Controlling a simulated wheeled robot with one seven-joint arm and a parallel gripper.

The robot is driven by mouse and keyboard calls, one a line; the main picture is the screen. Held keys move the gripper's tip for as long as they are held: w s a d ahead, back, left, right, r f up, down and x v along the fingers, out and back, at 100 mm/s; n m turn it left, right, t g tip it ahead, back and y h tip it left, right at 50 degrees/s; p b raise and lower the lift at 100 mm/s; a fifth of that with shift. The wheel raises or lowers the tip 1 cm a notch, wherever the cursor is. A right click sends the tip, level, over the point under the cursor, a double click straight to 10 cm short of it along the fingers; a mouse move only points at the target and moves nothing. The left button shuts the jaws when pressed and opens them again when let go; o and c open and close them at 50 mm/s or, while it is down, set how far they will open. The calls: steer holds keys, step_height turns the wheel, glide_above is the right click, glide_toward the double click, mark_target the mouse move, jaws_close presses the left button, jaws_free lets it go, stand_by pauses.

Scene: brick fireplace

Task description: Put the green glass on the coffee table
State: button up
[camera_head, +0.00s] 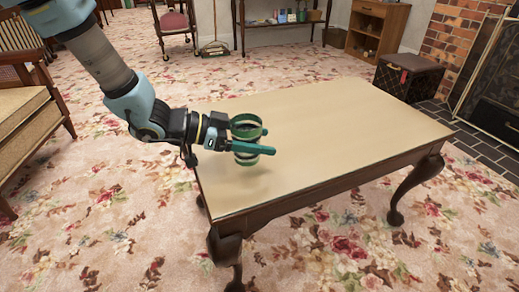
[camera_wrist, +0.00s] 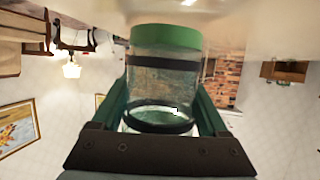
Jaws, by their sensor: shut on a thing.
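The green glass (camera_head: 246,129) is a clear tumbler with green bands, and it is held at the near left part of the coffee table. My gripper (camera_head: 256,146) is shut on it, with one green finger across its front. In the wrist view the glass (camera_wrist: 163,75) fills the space between the two fingers of my gripper (camera_wrist: 165,115). The coffee table (camera_head: 340,120) has a tan top and dark curved legs. The glass is over the table top; I cannot tell whether its base touches the surface.
The rest of the table top is bare. A cushioned armchair (camera_head: 22,120) stands at the left. A dark box stool (camera_head: 408,76) stands behind the table at the right, by the brick fireplace (camera_head: 452,35). A wooden cabinet (camera_head: 376,28) stands at the back.

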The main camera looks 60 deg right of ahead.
steer(key=shift+f, duration=0.95)
steer(key=shift+r, duration=0.1)
steer(key=o, duration=1.5)
steer(key=shift+w, duration=0.1)
steer(key=shift+c, duration=0.2)
steer(key=shift+r, duration=0.1)
steer(key=p+v, duration=0.4)
steer(key=v, duration=0.7)
steer(key=shift+w+a+r, duration=0.1)
steer(key=shift+w+a, duration=0.25)
